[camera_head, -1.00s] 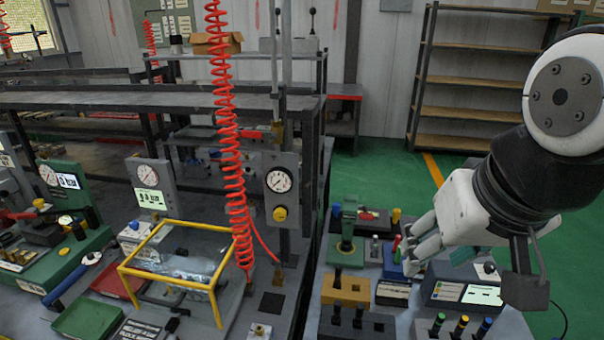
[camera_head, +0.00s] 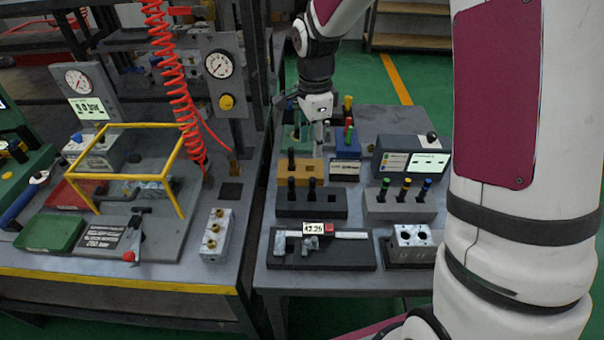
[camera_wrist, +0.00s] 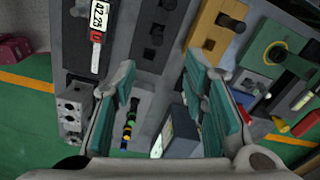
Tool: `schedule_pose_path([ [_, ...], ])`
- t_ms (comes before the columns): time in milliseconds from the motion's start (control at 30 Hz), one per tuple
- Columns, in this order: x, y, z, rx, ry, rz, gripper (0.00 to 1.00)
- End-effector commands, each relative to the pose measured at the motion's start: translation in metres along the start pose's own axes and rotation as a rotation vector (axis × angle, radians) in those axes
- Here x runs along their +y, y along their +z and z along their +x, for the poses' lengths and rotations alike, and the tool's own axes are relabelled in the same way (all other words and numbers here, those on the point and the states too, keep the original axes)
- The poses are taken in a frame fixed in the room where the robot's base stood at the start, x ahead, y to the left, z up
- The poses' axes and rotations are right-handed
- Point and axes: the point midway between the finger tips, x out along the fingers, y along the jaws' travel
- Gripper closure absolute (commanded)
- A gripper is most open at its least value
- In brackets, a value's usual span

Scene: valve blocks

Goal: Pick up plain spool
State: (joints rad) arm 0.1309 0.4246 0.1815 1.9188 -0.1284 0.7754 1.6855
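Two plain black spools stand in the dark block (camera_head: 333,203): the left spool (camera_head: 291,189) and the right spool (camera_head: 311,189). The wrist view also shows black spools in that block (camera_wrist: 146,28). Another black peg (camera_head: 291,160) stands in the yellow block (camera_head: 310,170). I cannot tell which one is the plain spool meant. Spools with green, yellow and blue bands (camera_head: 405,189) stand in a grey block. My gripper (camera_wrist: 160,72) is open with nothing between its fingers. In the head view my gripper (camera_head: 318,125) hangs behind the yellow block.
A caliper (camera_head: 335,235) lies on a black base at the front. A grey bored valve block (camera_head: 412,236) is beside it. A grey box with screens (camera_head: 408,157) and a blue block (camera_head: 347,145) stand near my gripper. A red coiled hose (camera_head: 175,90) hangs left.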

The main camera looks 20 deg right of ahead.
Motion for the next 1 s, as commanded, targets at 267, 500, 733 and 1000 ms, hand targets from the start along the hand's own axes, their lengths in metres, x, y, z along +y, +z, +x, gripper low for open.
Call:
schedule_pose_path([
  [267, -0.014, 0.002, 0.041, -0.013, 0.037, 0.13, 0.6],
  [500, -0.011, 0.003, 0.082, -0.013, 0.04, 0.129, 0.6],
  [733, -0.01, 0.003, 0.115, -0.013, 0.036, 0.128, 0.6],
  [1000, -0.006, 0.001, 0.133, -0.013, 0.037, 0.128, 0.6],
])
